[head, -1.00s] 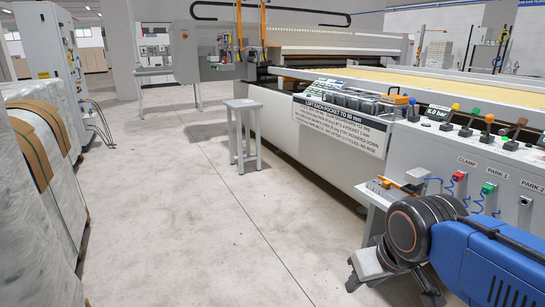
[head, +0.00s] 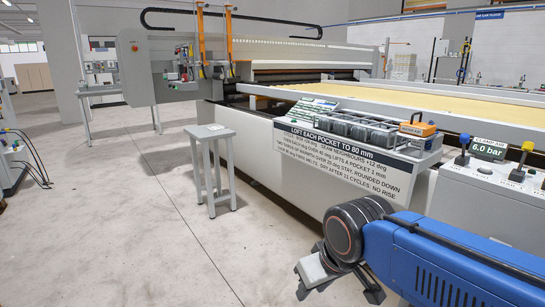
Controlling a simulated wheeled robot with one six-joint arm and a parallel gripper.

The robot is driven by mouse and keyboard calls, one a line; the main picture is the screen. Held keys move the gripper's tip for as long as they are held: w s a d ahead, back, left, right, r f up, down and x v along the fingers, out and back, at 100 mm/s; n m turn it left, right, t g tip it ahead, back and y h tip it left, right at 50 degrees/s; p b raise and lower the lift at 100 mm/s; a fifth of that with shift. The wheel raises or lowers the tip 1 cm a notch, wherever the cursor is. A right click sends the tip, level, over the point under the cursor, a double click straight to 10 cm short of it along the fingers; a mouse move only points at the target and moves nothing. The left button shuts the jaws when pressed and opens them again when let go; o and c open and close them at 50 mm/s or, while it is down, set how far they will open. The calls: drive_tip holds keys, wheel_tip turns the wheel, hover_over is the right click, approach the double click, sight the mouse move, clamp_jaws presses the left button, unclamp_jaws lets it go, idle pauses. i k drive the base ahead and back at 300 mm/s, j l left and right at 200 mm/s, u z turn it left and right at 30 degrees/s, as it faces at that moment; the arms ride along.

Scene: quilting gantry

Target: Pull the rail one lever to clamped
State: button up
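The grey control console (head: 460,200) stands at the right edge of the head view, cut off by the frame. On its top are a lever with a blue knob (head: 464,140) and a lever with a yellow knob (head: 526,147), both roughly upright. Between them a display (head: 489,148) reads 6.0 bar under a clamp air label. No rail label is readable, so I cannot tell which lever is rail one. My gripper (head: 338,292) is low in front, below and left of the console, clear of the levers. Its dark fingers look apart, with nothing seen between them.
A grey stool (head: 213,165) stands on the open floor at left. The long quilting machine (head: 300,180) runs along the right, with a loft instruction sign (head: 345,165). Black bins (head: 352,128) and an orange case (head: 418,125) sit on its ledge.

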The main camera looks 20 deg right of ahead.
sight(527, 145)
drive_tip(key=i+j, duration=0.1)
drive_tip(key=i, duration=0.65)
drive_tip(key=i+j, duration=0.1)
drive_tip(key=i, duration=0.6)
drive_tip(key=i+z, duration=0.25)
drive_tip(key=z, duration=0.2)
drive_tip(key=i+z, duration=0.25)
drive_tip(key=z, duration=0.2)
drive_tip(key=i+j+z, duration=0.15)
drive_tip(key=z, duration=0.3)
drive_tip(key=i+j+z, duration=0.25)
drive_tip(key=z, duration=0.15)
drive_tip(key=i+j+z, duration=0.1)
drive_tip(key=z, duration=0.35)
drive_tip(key=i+j+z, duration=0.15)
drive_tip(key=z, duration=0.35)
drive_tip(key=i+j+z, duration=0.15)
drive_tip(key=z, duration=0.3)
drive_tip(key=i+j+z, duration=0.1)
drive_tip(key=j+z, duration=0.2)
drive_tip(key=z, duration=0.2)
drive_tip(key=i+j+z, duration=0.15)
drive_tip(key=j+z, duration=0.5)
drive_tip(key=i+j+z, duration=0.1)
drive_tip(key=j+z, duration=0.2)
drive_tip(key=j, duration=0.15)
